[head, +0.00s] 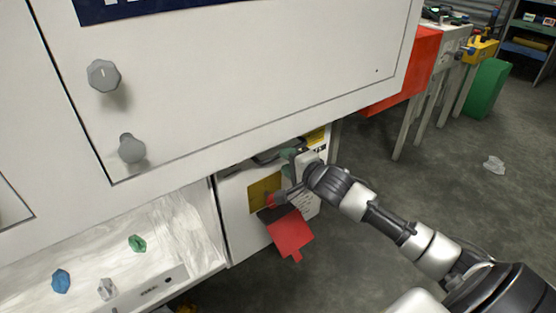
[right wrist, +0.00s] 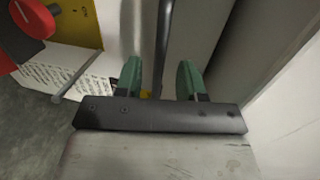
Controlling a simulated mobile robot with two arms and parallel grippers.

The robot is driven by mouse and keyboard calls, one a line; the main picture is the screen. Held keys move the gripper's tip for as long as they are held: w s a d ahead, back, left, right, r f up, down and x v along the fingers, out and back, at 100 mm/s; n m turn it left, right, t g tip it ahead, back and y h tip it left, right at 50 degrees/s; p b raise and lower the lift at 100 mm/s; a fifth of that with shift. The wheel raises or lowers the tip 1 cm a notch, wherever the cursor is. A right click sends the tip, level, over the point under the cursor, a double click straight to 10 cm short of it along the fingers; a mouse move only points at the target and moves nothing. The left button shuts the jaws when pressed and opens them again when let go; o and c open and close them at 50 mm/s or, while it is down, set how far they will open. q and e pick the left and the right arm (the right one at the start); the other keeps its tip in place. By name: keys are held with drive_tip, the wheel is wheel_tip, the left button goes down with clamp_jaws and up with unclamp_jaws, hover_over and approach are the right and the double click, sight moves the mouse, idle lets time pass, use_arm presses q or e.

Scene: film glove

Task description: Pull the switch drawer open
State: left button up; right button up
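The switch drawer (head: 236,216) is the white box under the big cabinet. Its front carries a yellow plate (head: 262,190) and a red switch part (head: 289,232). The yellow plate (right wrist: 75,22) and a red rotary switch (right wrist: 38,17) also show at the upper left of the right wrist view. My right gripper (head: 290,165) is at the top of the drawer, with green fingers. In the right wrist view my right gripper (right wrist: 160,80) is open, and a dark bar (right wrist: 164,40) lies between its fingers with visible gaps. Contact cannot be seen. My left gripper is out of view.
The white cabinet (head: 230,80) with grey knobs overhangs the drawer closely. A white tray (head: 190,215) with loose coloured knobs lies at the lower left. An orange-red panel (head: 405,80) and a green bin (head: 486,88) stand right. The floor (head: 430,190) at right is mostly clear.

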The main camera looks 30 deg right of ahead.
drive_tip(key=shift+b+x, duration=0.65)
drive_tip(key=shift+x, duration=1.6)
clamp_jaws()
